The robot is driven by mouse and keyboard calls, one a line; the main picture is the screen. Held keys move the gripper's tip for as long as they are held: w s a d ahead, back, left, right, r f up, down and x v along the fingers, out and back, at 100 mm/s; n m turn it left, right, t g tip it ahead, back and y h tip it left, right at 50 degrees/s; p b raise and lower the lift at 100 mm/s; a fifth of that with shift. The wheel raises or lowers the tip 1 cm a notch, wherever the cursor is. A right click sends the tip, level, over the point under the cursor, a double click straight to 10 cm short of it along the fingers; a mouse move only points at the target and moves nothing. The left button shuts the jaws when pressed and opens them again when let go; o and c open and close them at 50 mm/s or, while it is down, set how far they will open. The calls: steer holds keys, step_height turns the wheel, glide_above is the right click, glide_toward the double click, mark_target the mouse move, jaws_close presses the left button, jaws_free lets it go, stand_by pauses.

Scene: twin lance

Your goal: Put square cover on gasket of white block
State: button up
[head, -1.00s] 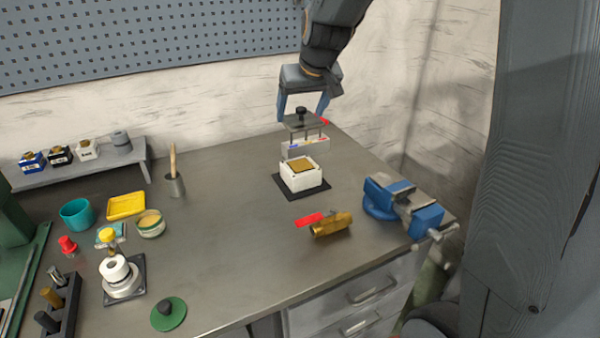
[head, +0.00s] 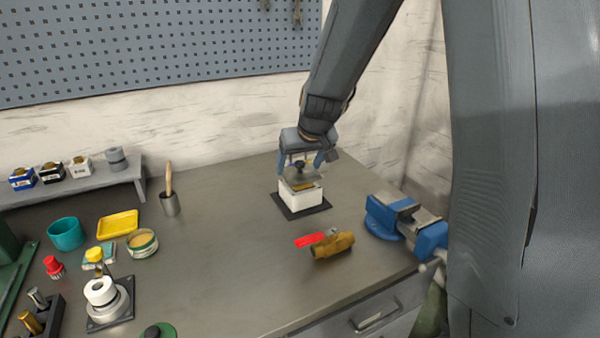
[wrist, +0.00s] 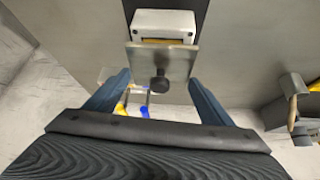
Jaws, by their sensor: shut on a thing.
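The square cover (head: 304,174) is a thin grey plate with a dark round knob (wrist: 159,82) on top. My gripper (head: 303,163) is shut on it, with a blue finger at either side of the plate in the wrist view. The white block (head: 302,197) stands on a dark square mat (head: 322,208). Its yellowish gasket (head: 303,186) shows as a strip below the cover. The cover is low over the block, with a small gap at the front in the head view. In the wrist view the plate hides part of the white block (wrist: 165,19).
A brass valve (head: 332,246) with a red handle (head: 309,240) lies in front of the block. A blue vise (head: 405,220) is at the right edge. The bench between is clear.

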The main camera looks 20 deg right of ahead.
steer(key=shift+f+b, duration=0.3)
steer(key=shift+f, duration=0.9)
steer(key=shift+f, duration=0.1)
steer(key=o, duration=1.5)
steer(key=shift+o, duration=0.2)
steer(key=v, duration=1.2)
steer(key=shift+p, duration=0.3)
steer(key=shift+d, duration=0.1)
